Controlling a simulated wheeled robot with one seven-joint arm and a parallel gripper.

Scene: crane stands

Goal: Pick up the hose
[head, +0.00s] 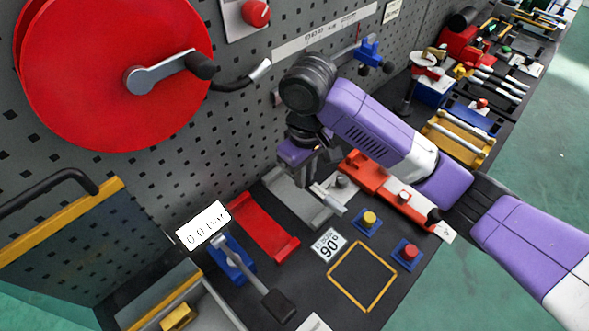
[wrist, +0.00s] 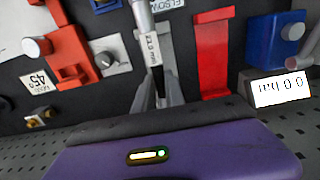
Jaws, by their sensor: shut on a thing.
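My gripper (head: 318,178) is low over the bench, at the end of the purple arm. It is shut on a slim silver piece with a dark section and a small label (wrist: 154,46), which appears to be the hose; its silver end (head: 329,199) sticks out below the jaws in the head view. A grey cradle (head: 290,195) lies on the bench just below and beside it. I cannot tell whether the piece touches the cradle. The jaws hide part of it.
A red cradle (head: 262,225) lies to the left, near a blue lever device (head: 235,262) and a white pressure display (head: 204,226). A red reel (head: 75,75) with a crank and a black hose end (head: 237,82) is on the pegboard. Red and yellow buttons (head: 370,219) stand in front.

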